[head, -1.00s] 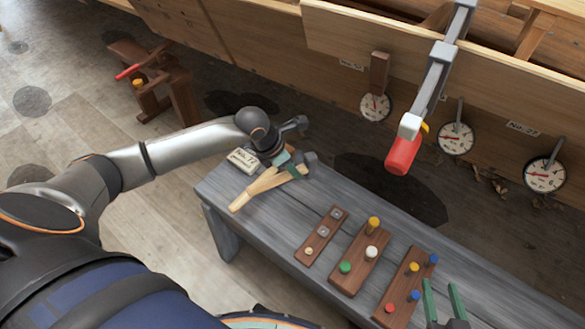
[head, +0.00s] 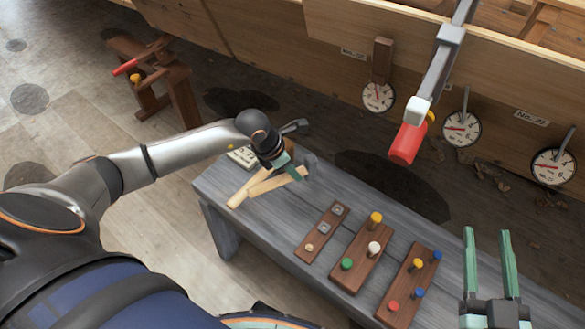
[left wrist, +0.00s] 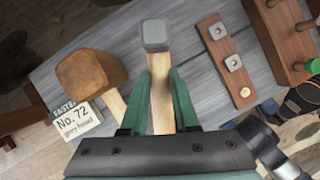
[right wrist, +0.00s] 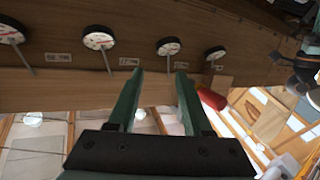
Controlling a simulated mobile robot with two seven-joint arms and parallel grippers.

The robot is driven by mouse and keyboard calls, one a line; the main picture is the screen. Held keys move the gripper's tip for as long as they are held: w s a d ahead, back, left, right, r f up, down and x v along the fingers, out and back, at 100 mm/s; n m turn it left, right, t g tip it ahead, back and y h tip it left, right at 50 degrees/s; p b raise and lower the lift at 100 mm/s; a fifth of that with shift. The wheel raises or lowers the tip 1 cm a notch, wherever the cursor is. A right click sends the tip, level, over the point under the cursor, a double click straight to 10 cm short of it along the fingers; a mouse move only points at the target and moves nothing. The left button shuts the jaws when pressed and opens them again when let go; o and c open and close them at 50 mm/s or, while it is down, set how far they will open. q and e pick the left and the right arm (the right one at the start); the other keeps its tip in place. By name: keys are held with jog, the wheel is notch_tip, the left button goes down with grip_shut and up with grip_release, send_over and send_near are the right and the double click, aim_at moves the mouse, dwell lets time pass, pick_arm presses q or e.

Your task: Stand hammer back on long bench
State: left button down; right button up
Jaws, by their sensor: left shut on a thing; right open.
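My left gripper (head: 290,170) is low over the left end of the grey long bench (head: 352,192). In the left wrist view its green fingers are shut on the wooden handle (left wrist: 160,80) of a hammer with a grey head (left wrist: 154,34). A mallet with a brown wooden head (left wrist: 88,76) is beside it, apart from the fingers. In the head view two pale handles (head: 250,187) spread below the gripper, which hides part of them. I cannot tell whether the held hammer touches the bench. My right gripper (head: 487,232) is open and empty beyond the peg blocks.
A tag reading "No. 72" (left wrist: 76,124) lies by the mallet. Wooden blocks with coloured pegs (head: 363,248) and a small strip with square plates (head: 322,232) occupy the bench's middle. The planked hull with dial gauges (head: 461,129) and a red-handled clamp (head: 408,143) stands behind.

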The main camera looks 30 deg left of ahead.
aim_at(293, 180)
pick_arm(q)
jog(key=shift+w+f+b, duration=0.1)
jog(key=shift+f+b, duration=0.65)
jog(key=shift+f, duration=0.2)
notch_tip(293, 180, down, 2)
jog(key=shift+f+b, duration=0.1)
jog(key=shift+b, duration=0.75)
jog(key=shift+f, duration=0.15)
pick_arm(e)
jog(key=s+a+r+n+t+y, duration=0.1)
jog(key=s+r+n+t+y, duration=0.1)
jog(key=r, duration=0.5)
jog(key=s+r+n+t+y, duration=0.1)
jog(key=s+r+n+y, duration=0.4)
jog(key=r+y, duration=0.2)
jog(key=shift+a+r+t, duration=0.35)
jog(key=shift+r+t, duration=0.05)
jog(key=shift+s, duration=0.1)
pick_arm(q)
jog(key=shift+f+b, duration=0.45)
jog(key=shift+b, duration=0.1)
pick_arm(e)
jog(key=shift+f, duration=0.4)
